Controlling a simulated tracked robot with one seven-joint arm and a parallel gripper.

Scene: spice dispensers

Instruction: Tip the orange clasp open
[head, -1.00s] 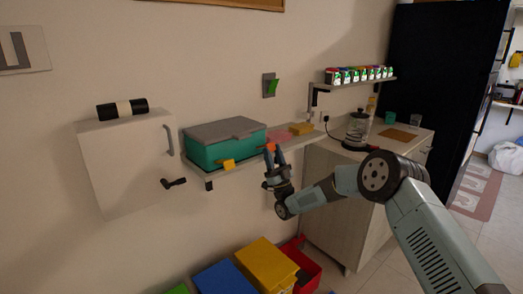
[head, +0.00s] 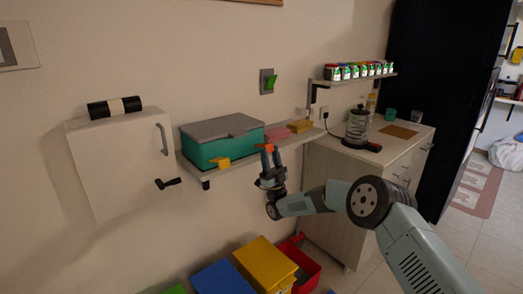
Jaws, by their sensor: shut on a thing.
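The teal box (head: 205,152) with a grey lid (head: 222,127) sits on the wall shelf, lid down. A yellow clasp (head: 222,162) shows on its front. The orange clasp (head: 265,148) shows at the box's front right, between my fingertips. My gripper (head: 267,153) points up at it from below and is shut on it. The fingers partly cover the clasp, so its exact tilt is hard to tell.
Pink (head: 277,134) and yellow (head: 300,126) blocks lie on the shelf (head: 228,170) right of the box. Blue, yellow (head: 266,265) and red bins stand below. A counter with a glass jar (head: 357,125) is at right.

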